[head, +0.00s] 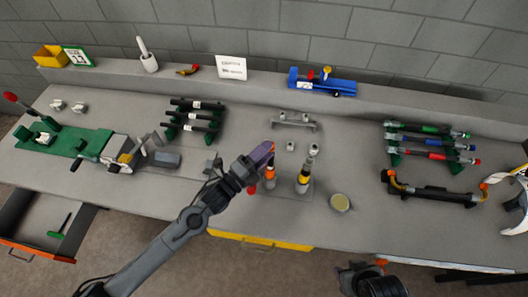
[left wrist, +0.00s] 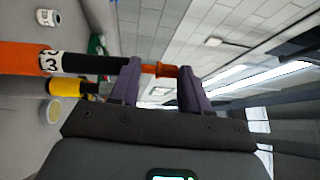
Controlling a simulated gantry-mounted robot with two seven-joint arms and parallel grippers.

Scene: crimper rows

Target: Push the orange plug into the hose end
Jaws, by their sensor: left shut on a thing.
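My left gripper (head: 262,154) has purple fingers and is over the orange-banded hose (head: 269,174) at the middle of the bench. In the left wrist view the gripper (left wrist: 160,85) is shut on the orange plug (left wrist: 162,70). The hose's black end, with an orange band and a number label (left wrist: 50,62), points at the plug roughly in line with it. A finger covers where they meet, so I cannot tell how far in the plug is. My right gripper (head: 352,272) is low in the head view, away from the hoses; its jaw opening is unclear.
A yellow-banded hose (head: 304,182) stands upright close to the right of the orange one. A round yellowish tin (head: 340,202) lies further right. Racks of hoses stand left and right (head: 430,145). A green crimping tool (head: 75,143) is at the left.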

